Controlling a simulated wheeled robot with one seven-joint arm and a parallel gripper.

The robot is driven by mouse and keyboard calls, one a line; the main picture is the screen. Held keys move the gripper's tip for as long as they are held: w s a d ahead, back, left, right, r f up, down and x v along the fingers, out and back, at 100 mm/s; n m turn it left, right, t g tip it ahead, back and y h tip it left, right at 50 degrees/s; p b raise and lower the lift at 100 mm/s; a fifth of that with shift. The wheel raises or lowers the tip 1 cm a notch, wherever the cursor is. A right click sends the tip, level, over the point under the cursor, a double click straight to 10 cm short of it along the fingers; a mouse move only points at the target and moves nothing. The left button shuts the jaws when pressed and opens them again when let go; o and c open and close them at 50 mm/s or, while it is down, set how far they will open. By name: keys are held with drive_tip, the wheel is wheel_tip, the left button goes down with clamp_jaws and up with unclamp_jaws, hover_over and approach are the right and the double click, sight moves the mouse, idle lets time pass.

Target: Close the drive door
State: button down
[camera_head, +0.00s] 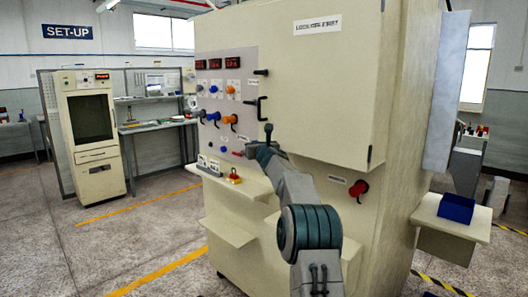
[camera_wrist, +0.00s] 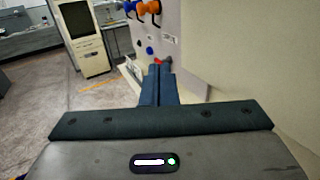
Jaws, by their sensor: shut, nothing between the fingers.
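A large cream machine (camera_head: 225,35) fills the middle of the head view. A black bar handle (camera_head: 262,108) stands at the door's left edge. My gripper (camera_head: 265,143) is in front of the machine, below that handle and near the door's lower left corner. Its fingers are together and empty in the wrist view (camera_wrist: 158,82). Any contact with the machine cannot be told.
Left of the door is a control panel with several coloured knobs (camera_head: 231,118). A red button (camera_head: 234,177) sits on a ledge below. A red knob (camera_head: 358,188) is under the door. A blue bin (camera_head: 456,208) stands on a right shelf. Floor at left is open.

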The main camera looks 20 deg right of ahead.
drive_tip(key=s+a+r+n+g+y+b, duration=0.1)
drive_tip(key=s+a+n+y+b, duration=0.1)
drive_tip(key=s+a+n, duration=0.6)
drive_tip(key=s+a+r+n+g+y+b, duration=0.15)
drive_tip(key=s+a+n, duration=0.3)
drive_tip(key=a, duration=0.65)
drive_tip(key=s+a+f+n+g+y+p, duration=0.1)
drive_tip(key=s+a+f+n+g+y, duration=0.1)
drive_tip(key=s+a+f+n, duration=0.4)
drive_tip(key=s+a+f+n+g+y+p, duration=0.1)
drive_tip(key=s+a+n+g, duration=0.1)
drive_tip(key=s+n, duration=0.5)
drive_tip(key=s+d+f+n+g+h+p, duration=0.1)
drive_tip(key=s+f, duration=0.4)
drive_tip(key=s, duration=0.6)
drive_tip(key=s+d+f+n+g+h+p, duration=0.1)
drive_tip(key=s+f+n+g, duration=0.3)
drive_tip(key=s, duration=0.6)
drive_tip(key=s+d+f+n+g+h+p, duration=0.2)
drive_tip(key=s+f+n, duration=0.4)
drive_tip(key=s, duration=0.5)
drive_tip(key=shift+s+d+f+g+h, duration=0.35)
drive_tip(key=shift+d+f+g, duration=0.2)
drive_tip(key=shift+d+g, duration=0.3)
